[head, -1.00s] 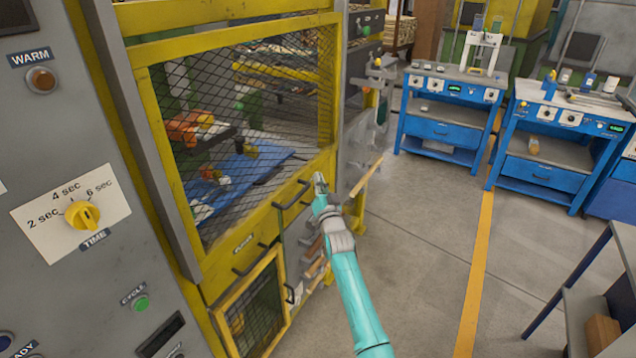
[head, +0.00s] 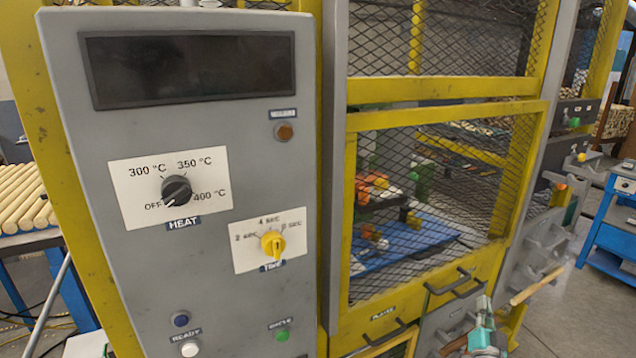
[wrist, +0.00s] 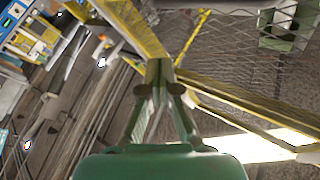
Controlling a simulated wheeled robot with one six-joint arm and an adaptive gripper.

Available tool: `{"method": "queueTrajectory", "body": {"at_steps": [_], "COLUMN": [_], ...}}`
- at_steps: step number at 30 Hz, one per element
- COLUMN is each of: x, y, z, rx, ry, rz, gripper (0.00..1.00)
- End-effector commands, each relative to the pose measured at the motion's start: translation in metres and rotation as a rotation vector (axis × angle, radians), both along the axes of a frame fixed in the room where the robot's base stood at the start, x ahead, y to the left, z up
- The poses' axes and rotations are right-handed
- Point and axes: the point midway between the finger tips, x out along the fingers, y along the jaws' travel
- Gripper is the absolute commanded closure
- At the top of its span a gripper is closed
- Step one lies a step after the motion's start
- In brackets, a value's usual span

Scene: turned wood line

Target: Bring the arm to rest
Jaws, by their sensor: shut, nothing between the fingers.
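My gripper (head: 482,312) shows at the bottom right of the head view, in front of the lower right part of the yellow-framed machine. Only its end and a little of my arm are in the picture. In the wrist view my gripper (wrist: 159,92) points at the yellow frame (wrist: 140,30), with its fingers together and nothing between them. Whether the fingers touch the frame cannot be told.
A grey control panel (head: 70,130) with a heat dial (head: 176,190) and a yellow time dial (head: 272,244) fills the left. A mesh guard door (head: 550,130) stands beside it. A drawer handle (head: 455,283) sticks out near my gripper. Blue benches (head: 612,235) and open floor lie at right.

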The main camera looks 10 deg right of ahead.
Motion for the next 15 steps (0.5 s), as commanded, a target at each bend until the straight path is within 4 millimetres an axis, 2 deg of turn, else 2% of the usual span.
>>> {"method": "queueTrajectory", "body": {"at_steps": [6,15], "x": [-0.05,-0.145], "y": [0.058,0.14], "z": [-0.055,-0.113], "rx": [-0.015,-0.058], "ry": [0.08,0.2], "rz": [0.035,0.096], "gripper": [1.0,1.0]}}
